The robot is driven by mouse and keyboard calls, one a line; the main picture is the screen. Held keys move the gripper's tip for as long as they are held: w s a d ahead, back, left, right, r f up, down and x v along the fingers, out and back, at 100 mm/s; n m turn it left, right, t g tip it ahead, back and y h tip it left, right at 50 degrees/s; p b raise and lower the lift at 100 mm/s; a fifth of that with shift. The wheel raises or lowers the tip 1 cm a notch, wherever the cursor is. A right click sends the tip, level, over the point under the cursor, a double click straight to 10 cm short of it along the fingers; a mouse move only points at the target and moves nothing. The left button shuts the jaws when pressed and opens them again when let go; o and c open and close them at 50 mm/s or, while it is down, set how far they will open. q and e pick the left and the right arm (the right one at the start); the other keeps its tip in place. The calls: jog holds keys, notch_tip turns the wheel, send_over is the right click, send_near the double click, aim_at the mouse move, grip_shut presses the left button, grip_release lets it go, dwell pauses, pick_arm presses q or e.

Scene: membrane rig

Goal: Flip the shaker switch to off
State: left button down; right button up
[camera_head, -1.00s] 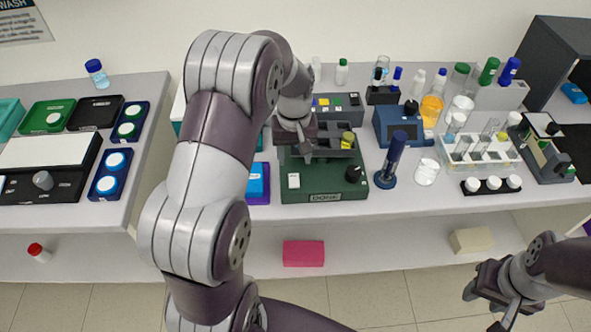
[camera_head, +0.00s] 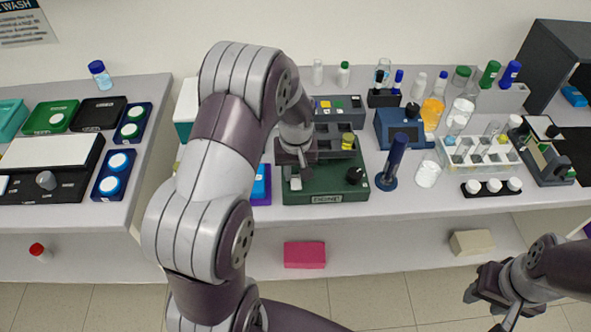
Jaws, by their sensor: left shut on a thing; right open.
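The dark green device (camera_head: 330,197) on the middle bench looks like the shaker. It carries a black knob (camera_head: 355,176) and a yellow-capped vial (camera_head: 348,141). A small white switch (camera_head: 296,184) sits at the front left of its top. My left gripper (camera_head: 295,178) is down at this switch, shut on it, and covers most of it. Which way the switch is tilted cannot be told. My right gripper (camera_head: 497,303) is open and empty, low at the right in front of the bench.
A blue stand (camera_head: 393,162) with a dark upright handle is right of the green device. A blue box (camera_head: 261,183) lies just left of it, partly behind my arm. Racks, bottles and beakers crowd the bench's right and back. A pink box (camera_head: 305,255) is on the lower shelf.

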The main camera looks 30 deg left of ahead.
pick_arm(q)
jog(key=t+b, duration=0.1)
jog(key=y+b, duration=0.1)
jog(key=b, duration=0.1)
jog(key=shift+s+d+f+t, duration=0.1)
jog(key=shift+s+f+t, duration=0.05)
jog(key=shift+f+t, duration=0.25)
jog(key=shift+s+r+b, duration=0.1)
jog(key=shift+r+b, duration=0.2)
jog(key=shift+b, duration=0.2)
jog(key=shift+r+t, duration=0.2)
jog(key=shift+t, duration=0.1)
jog(key=shift+r, duration=0.1)
jog(key=c, duration=0.9)
grip_release()
jog(key=shift+d+v, duration=0.1)
jog(key=shift+v, duration=3.05)
jog(key=shift+d+v, duration=0.15)
jog(key=shift+v, duration=3)
